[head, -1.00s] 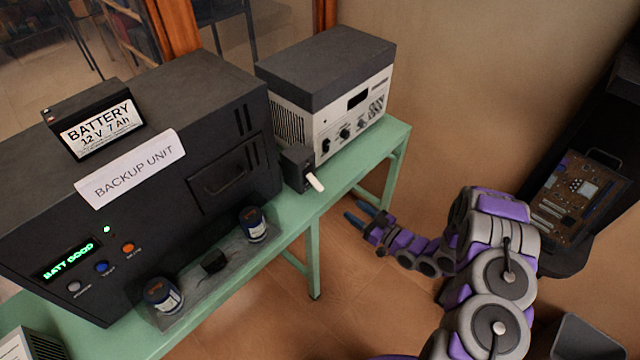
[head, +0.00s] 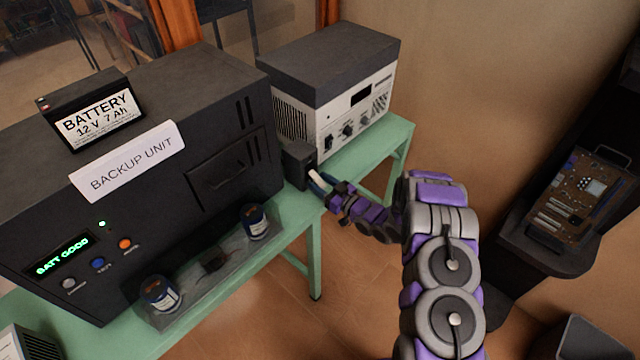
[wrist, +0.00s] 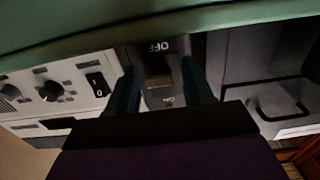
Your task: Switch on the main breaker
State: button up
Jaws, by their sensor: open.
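The main breaker is a small dark box (head: 298,163) on the green table, between the backup unit and the white-fronted device. Its pale lever (head: 315,177) sticks out from the front. My gripper (head: 320,183) is open at the lever, its blue fingertips close to it. In the wrist view the breaker (wrist: 157,50) appears upside down, with "OFF" and "ON" labels. My gripper's fingers (wrist: 159,70) stand on either side of the lever area. Whether they touch the lever, I cannot tell.
The black backup unit (head: 215,105) shows "BATT GOOD" and carries a battery (head: 98,118). The white-fronted device (head: 345,125) stands behind the breaker. Two small cans (head: 256,222) are on a tray in front. The green table's edge (head: 290,237) runs below my gripper.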

jog(key=shift+w+a, duration=0.3)
jog(key=shift+a, duration=0.35)
jog(key=shift+d, duration=0.1)
jog(key=shift+d, duration=0.15)
jog(key=shift+d, duration=0.1)
jog(key=shift+c, duration=0.8)
grip_shut()
